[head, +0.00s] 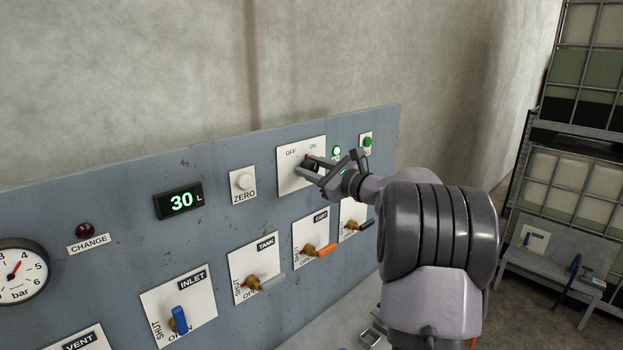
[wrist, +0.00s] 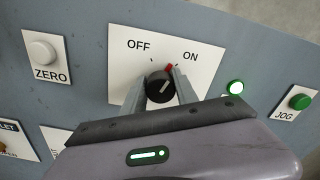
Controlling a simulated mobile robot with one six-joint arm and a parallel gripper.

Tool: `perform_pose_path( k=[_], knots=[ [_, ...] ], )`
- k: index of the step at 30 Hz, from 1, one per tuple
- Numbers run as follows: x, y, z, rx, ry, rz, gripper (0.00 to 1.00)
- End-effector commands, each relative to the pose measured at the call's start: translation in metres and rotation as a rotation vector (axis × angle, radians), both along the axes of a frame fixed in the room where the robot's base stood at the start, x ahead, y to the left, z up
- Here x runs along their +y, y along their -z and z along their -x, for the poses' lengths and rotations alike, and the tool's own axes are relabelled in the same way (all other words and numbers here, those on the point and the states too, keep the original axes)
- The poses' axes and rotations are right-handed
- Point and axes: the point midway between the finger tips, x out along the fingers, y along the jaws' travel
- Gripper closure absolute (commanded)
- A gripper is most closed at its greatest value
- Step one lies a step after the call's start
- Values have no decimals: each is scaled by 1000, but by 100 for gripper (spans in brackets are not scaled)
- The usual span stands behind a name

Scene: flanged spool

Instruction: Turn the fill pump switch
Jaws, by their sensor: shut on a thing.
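The fill pump switch is a black rotary knob (wrist: 159,91) with a red pointer, on a white plate (wrist: 120,62) marked OFF and ON. In the wrist view the red pointer is turned up and to the right, toward ON. My gripper (wrist: 160,80) is shut on the knob, one finger on each side. In the head view my gripper (head: 311,165) reaches the switch plate (head: 289,182) from the right and partly covers the knob. A green lamp (wrist: 235,87) right of the plate is lit.
The green JOG button (wrist: 300,102) is to the right and the white ZERO button (head: 244,181) to the left. The display (head: 179,201) reads 30 L.

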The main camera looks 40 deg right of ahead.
Motion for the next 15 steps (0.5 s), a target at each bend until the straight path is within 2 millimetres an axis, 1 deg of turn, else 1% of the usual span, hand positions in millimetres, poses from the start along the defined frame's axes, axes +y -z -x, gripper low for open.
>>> perform_pose_path(
  k=[1,15],
  knots=[
    [0,7,0,-6,0,44,100],
    [2,8,0,-40,0,490,100]
  ],
)
